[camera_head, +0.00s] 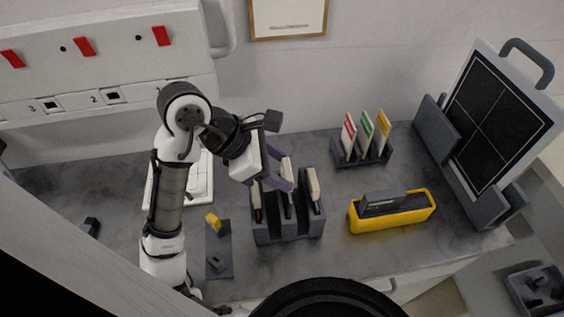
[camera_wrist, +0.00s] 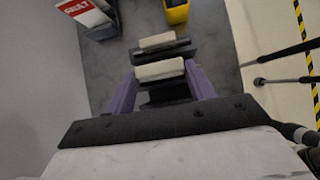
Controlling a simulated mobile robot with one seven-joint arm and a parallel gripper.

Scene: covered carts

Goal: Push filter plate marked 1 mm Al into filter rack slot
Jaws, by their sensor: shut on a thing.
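The grey filter rack (camera_head: 290,232) stands on the counter in the head view, with upright dark plates with cream tops in it. My gripper (camera_head: 279,167) is above the rack, its purple fingers on either side of the middle plate's cream top (camera_head: 287,168). In the wrist view my gripper (camera_wrist: 163,82) is shut on this cream top (camera_wrist: 160,70). Another cream-topped plate (camera_head: 313,184) is to the right in the rack and shows beyond in the wrist view (camera_wrist: 157,41). A third plate (camera_head: 257,203) is at the left, partly hidden. No 1 mm Al marking is readable.
A small holder (camera_head: 362,158) with red, green and yellow cards stands behind right. A yellow case (camera_head: 393,213) is right of the rack, with a framed black panel (camera_head: 497,120) beyond. A dark plate with a yellow part (camera_head: 217,250) lies left of the rack.

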